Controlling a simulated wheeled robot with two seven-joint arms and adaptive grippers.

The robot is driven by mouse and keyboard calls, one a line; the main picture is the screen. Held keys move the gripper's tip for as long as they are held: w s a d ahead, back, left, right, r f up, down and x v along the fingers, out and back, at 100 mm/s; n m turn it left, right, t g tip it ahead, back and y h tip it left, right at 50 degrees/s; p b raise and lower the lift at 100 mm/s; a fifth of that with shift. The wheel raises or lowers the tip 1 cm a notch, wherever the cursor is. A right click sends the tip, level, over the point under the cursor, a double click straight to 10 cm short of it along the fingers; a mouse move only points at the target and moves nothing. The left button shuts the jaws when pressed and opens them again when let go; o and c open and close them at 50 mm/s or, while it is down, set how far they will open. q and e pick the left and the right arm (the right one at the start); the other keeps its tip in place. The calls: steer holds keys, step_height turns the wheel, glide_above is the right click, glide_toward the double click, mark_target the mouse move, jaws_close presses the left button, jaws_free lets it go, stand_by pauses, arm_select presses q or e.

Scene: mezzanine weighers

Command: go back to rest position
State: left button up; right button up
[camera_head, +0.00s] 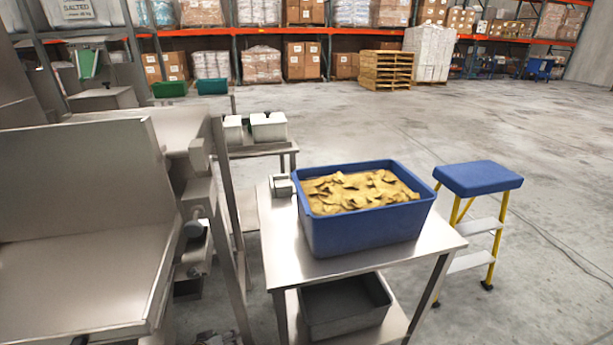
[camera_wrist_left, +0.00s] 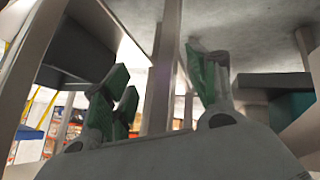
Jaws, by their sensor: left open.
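My left gripper (camera_wrist_left: 165,85) shows in the left wrist view with its two green-padded fingers spread wide apart. It is open, and nothing is held between the fingers. A grey metal post (camera_wrist_left: 166,60) stands behind the gap between them; I cannot tell how far off it is. The underside of a steel surface is above the gripper. In the head view neither gripper can be made out clearly. My right gripper is in neither view.
A blue tub (camera_head: 325,233) of yellow chips stands on a steel table (camera_head: 274,255), with a grey bin (camera_head: 345,318) on its lower shelf. A blue-topped step stool (camera_head: 478,178) is at right. Steel machinery (camera_head: 80,240) fills the left. Open floor lies behind.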

arm_select(q)
steer(key=s+d+r+m+g+y, duration=0.1)
steer(key=s+d+r+m+g, duration=0.5)
steer(key=s, duration=0.6)
steer(key=s+f+n+p, duration=0.1)
steer(key=s+f+p, duration=1.05)
steer(key=p, duration=0.75)
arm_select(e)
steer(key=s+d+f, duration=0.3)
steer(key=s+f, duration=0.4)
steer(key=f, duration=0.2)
arm_select(q)
steer(key=s+a+r+p, duration=0.2)
steer(key=s+a+p, duration=0.1)
steer(key=s+p, duration=0.5)
steer(key=s+a+r+g+y+p, duration=0.1)
steer(key=s+a+p, duration=0.2)
steer(key=s+p, duration=0.5)
steer(key=shift+s+r, duration=0.35)
steer(key=shift+s, duration=0.65)
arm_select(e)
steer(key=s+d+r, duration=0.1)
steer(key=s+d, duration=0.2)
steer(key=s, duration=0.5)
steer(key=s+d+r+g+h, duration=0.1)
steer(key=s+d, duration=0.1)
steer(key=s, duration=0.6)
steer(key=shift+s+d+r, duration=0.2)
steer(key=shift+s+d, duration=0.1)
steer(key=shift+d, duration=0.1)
